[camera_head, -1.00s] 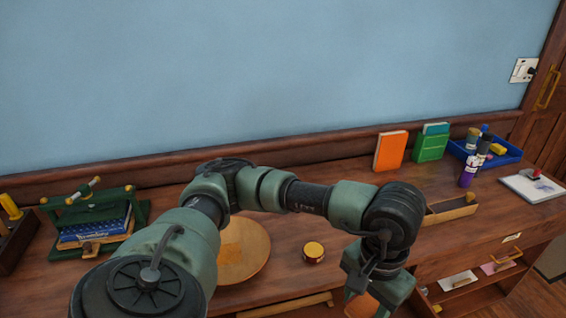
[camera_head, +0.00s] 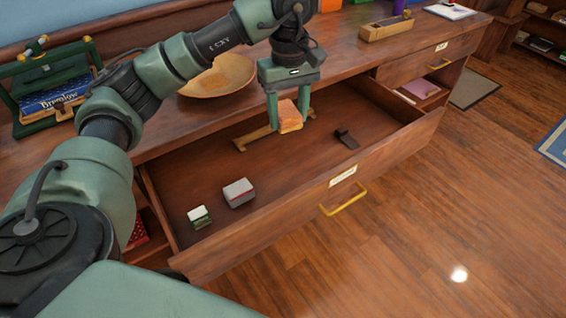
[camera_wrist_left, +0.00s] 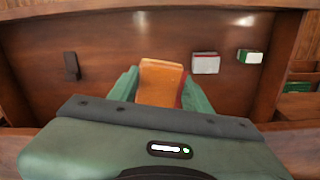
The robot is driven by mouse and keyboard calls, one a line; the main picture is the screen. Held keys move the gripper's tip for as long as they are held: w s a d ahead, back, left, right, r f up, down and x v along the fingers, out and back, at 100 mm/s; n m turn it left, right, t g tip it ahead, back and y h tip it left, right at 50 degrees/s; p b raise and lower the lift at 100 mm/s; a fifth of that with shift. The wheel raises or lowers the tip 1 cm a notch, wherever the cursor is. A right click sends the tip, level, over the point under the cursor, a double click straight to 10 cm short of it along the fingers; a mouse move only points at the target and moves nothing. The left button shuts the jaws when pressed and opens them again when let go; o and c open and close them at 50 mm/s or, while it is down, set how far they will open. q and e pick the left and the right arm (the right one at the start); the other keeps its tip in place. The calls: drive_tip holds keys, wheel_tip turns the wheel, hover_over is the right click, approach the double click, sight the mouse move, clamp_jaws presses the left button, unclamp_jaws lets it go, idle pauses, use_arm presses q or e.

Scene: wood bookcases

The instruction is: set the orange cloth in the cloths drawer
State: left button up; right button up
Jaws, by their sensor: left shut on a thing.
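The orange cloth (camera_head: 290,115) is a small folded piece between the fingers of my left gripper (camera_head: 288,108), which is shut on it. The gripper points down and holds the cloth over the open drawer (camera_head: 280,185). In the left wrist view the cloth (camera_wrist_left: 160,80) shows between the green fingers, with the drawer floor behind it. The drawer is pulled out, with a brass handle (camera_head: 344,200) and a label (camera_head: 343,176) too small to read. My right gripper is not in view.
In the drawer lie a grey-and-red block (camera_head: 239,192), a small green-and-white box (camera_head: 199,216) and a dark item (camera_head: 346,138). The drawer's middle floor is clear. A wooden bowl (camera_head: 218,76) and a green press with books (camera_head: 50,85) stand on the top.

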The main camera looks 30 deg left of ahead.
sight(285, 107)
use_arm(q)
drive_tip(key=shift+w+a+f+n+b, duration=0.3)
drive_tip(key=shift+f, duration=0.2)
drive_tip(key=shift+w+a+f+n+b, duration=0.25)
drive_tip(key=shift+a+f+n+b, duration=0.05)
drive_tip(key=shift+f, duration=0.2)
drive_tip(key=shift+w+a+n+b, duration=0.15)
drive_tip(key=shift+a+n+b, duration=0.15)
drive_tip(key=shift+b, duration=0.1)
drive_tip(key=shift+n, duration=0.3)
drive_tip(key=f+b, duration=0.1)
drive_tip(key=f, duration=0.4)
drive_tip(key=f+b, duration=0.1)
drive_tip(key=f, duration=0.4)
drive_tip(key=f+b, duration=0.1)
drive_tip(key=f, duration=0.4)
drive_tip(key=shift+a+b, duration=0.25)
drive_tip(key=shift+b, duration=0.1)
wheel_tip(285, 107, down, 4)
drive_tip(key=shift+b, duration=0.35)
drive_tip(key=shift+f, duration=0.4)
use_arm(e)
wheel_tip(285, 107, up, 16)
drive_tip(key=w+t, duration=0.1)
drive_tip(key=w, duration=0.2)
